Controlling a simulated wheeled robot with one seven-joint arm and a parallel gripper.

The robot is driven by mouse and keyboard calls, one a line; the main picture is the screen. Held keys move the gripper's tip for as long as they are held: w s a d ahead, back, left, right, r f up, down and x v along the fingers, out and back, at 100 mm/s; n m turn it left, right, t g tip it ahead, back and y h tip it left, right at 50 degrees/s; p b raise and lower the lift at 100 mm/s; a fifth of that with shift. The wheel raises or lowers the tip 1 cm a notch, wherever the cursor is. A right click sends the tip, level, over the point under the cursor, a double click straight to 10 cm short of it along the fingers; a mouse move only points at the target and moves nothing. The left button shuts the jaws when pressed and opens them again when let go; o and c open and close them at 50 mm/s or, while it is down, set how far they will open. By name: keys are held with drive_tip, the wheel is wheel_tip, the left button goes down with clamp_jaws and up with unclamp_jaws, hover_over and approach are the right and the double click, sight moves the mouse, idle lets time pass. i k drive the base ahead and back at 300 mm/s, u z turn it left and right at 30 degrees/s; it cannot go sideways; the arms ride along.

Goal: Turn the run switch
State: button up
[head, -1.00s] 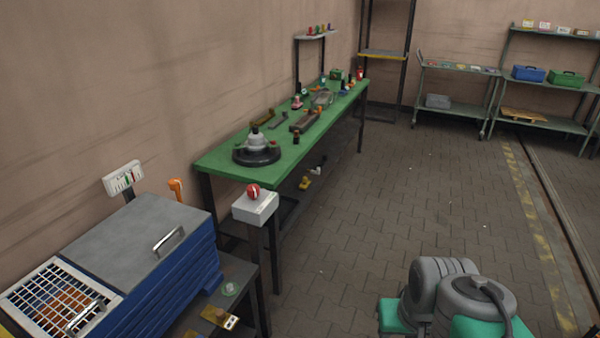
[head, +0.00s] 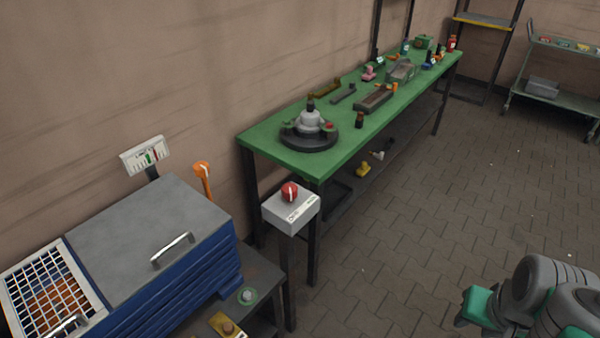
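A red rotary knob with a white mark (head: 289,192) sits on top of a light grey box (head: 291,212) on a dark post, in front of the green bench's near end. It looks like the run switch; the lettering on the box is too small to read. My arm shows at the lower right, grey with green parts. It is well to the right of the switch and apart from it. My gripper's fingers cannot be made out.
A blue cabinet (head: 178,282) with a grey lid and a white grid stands at lower left. A gauge (head: 146,155) and an orange lever (head: 203,178) rise behind it. The green bench (head: 262,139) carries several parts. The paved floor (head: 400,235) is clear between bench and arm.

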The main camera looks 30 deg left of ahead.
sight(289, 190)
drive_tip(key=u, duration=0.3)
drive_tip(key=i, duration=0.8)
drive_tip(key=u, duration=1.2)
drive_tip(key=i, duration=0.55)
drive_tip(key=u, duration=0.5)
